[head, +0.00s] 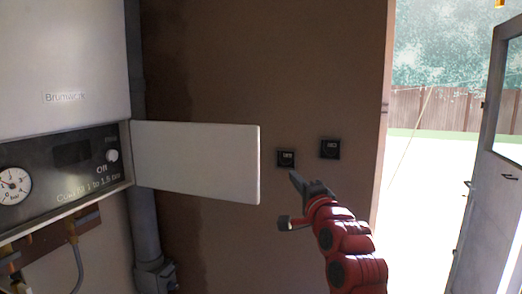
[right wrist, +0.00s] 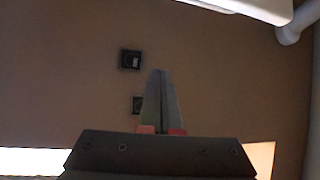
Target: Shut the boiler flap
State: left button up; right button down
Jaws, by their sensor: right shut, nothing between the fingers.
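The boiler (head: 85,60) is at the left of the head view, with a dark control panel (head: 70,165) that has a gauge and a knob. Its white flap (head: 200,162) stands open, sticking out to the right from the panel's right edge. My right gripper (head: 294,178) is shut and empty, just right of the flap's free edge and apart from it. In the right wrist view the shut fingers (right wrist: 161,75) point at the brown wall. A white edge (right wrist: 250,8), probably the flap, shows at the top right there. My left gripper is not in view.
Two dark switches (head: 286,158) (head: 330,148) sit on the brown wall (head: 290,70) behind my gripper. A grey pipe (head: 145,230) runs down beside the boiler. Hoses (head: 78,255) hang under it. An open door (head: 490,180) and doorway are at the right.

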notch_tip(320, 180, up, 4)
jog(key=s+a+f+g+y, duration=0.1)
jog(key=s+a+g, duration=0.1)
jog(key=a+p+x, duration=0.1)
jog(key=p+x, duration=0.4)
jog(key=x, duration=0.4)
jog(key=s+a+p, duration=0.2)
jog(key=s, duration=0.1)
jog(key=shift+s+a+r, duration=0.15)
jog(key=shift+s, duration=0.15)
